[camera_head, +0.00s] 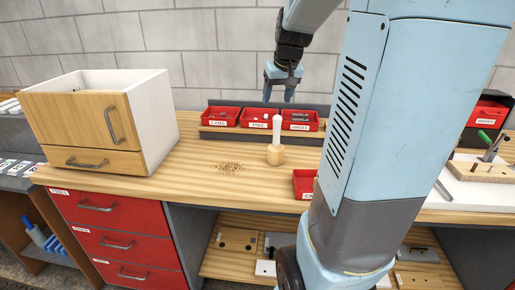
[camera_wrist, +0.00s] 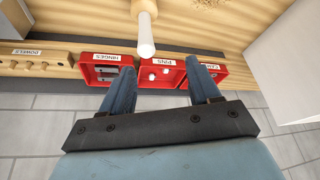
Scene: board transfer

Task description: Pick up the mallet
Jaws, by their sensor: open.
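The mallet (camera_head: 276,153) stands upright on the wooden workbench, with its pale wooden head down and its white handle pointing up. In the wrist view the mallet (camera_wrist: 146,36) shows at the top middle, its handle end towards the gap between my fingers. My gripper (camera_head: 279,95) is open and empty, pointing down above and behind the mallet, near the red bins. In the wrist view my gripper (camera_wrist: 162,84) has its two blue fingers apart, with the handle beyond their tips and not between them.
Red bins (camera_head: 258,125) labelled cams, pins and hinges stand in a row behind the mallet. A wood-and-white drawer cabinet (camera_head: 150,115) stands left. A patch of wood shavings (camera_head: 229,167) lies left of the mallet. Another red bin (camera_head: 303,181) sits at the front right.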

